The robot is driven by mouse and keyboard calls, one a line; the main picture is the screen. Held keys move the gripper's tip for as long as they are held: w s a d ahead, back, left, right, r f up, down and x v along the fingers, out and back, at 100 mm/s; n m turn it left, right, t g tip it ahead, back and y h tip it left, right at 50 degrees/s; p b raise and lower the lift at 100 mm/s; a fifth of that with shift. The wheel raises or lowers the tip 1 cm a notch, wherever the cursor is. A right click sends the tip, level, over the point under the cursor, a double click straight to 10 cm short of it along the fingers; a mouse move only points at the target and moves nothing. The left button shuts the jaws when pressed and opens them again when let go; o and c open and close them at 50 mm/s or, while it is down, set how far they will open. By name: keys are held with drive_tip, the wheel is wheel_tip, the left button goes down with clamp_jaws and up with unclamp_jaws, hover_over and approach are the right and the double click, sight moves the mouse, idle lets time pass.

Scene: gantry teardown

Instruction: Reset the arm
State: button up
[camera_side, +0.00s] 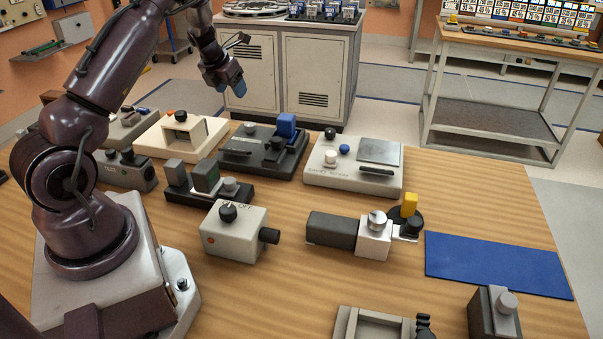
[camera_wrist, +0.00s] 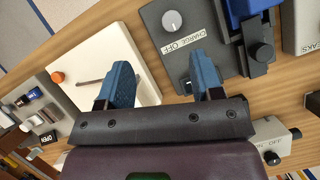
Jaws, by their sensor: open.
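My gripper (camera_side: 232,84) is raised above the far edge of the wooden table, clear of the devices in the side view. In the wrist view its two blue fingertips (camera_wrist: 162,82) stand apart with nothing between them. My arm rises from a white base at the left of the table and bends over toward the back. Below the gripper, the wrist view shows a grey device with a knob labelled "CHARGE OFF" (camera_wrist: 185,45) and a cream device with an orange knob (camera_wrist: 90,65).
Several devices stand on the table, including an OFF-marked box (camera_side: 235,232), a white panel unit (camera_side: 352,178) and a dark unit with a blue block (camera_side: 262,152). A blue mat (camera_side: 498,262) lies bare at the right. A white cabinet (camera_side: 290,75) stands behind the table.

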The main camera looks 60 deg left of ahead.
wheel_tip(320, 180, up, 8)
drive_tip(key=s+d+n+y, duration=0.2)
drive_tip(key=n+y, duration=0.4)
drive_tip(key=n, duration=1.3)
drive_tip(key=s+d+r+n+h, duration=0.2)
drive_tip(key=s+d+r+n, duration=0.1)
drive_tip(key=d, duration=0.9)
drive_tip(key=s+d+r+n+h, duration=0.3)
drive_tip(key=s+d, duration=0.3)
drive_tip(key=d, duration=0.7)
drive_tip(key=s+d+r+n+t+h, duration=0.1)
drive_tip(key=s+d+r+n+h, duration=0.2)
drive_tip(key=d, duration=0.9)
drive_tip(key=shift+s+d+r+n, duration=0.25)
drive_tip(key=shift+s+r+n, duration=0.65)
drive_tip(key=shift+s+n, duration=0.15)
